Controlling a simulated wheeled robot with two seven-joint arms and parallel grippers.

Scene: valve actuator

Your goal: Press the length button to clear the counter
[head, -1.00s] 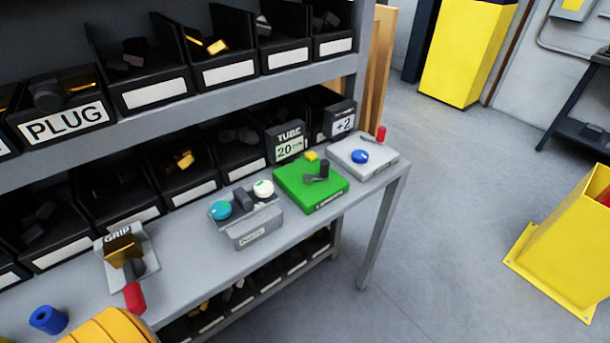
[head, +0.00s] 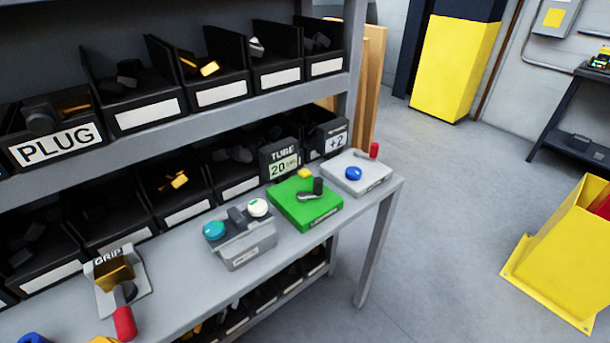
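A grey box (head: 247,254) on the workbench bears a teal button (head: 214,230) and a white button (head: 258,207), with a dark block between them. A pale grey plate (head: 378,183) at the bench's right end has a blue button (head: 353,173) and a red-handled lever (head: 374,150). I cannot read which button is the length button. Behind stand a display reading TUBE 20 (head: 283,164) and a display reading +2 (head: 336,141). Neither of my grippers is identifiable in view.
A green block (head: 305,212) with a dark lever sits between box and plate. A GRIP fixture (head: 120,283) with a red handle stands at left. Shelf bins line the back. A yellow bin (head: 560,245) stands at right; the floor between is clear.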

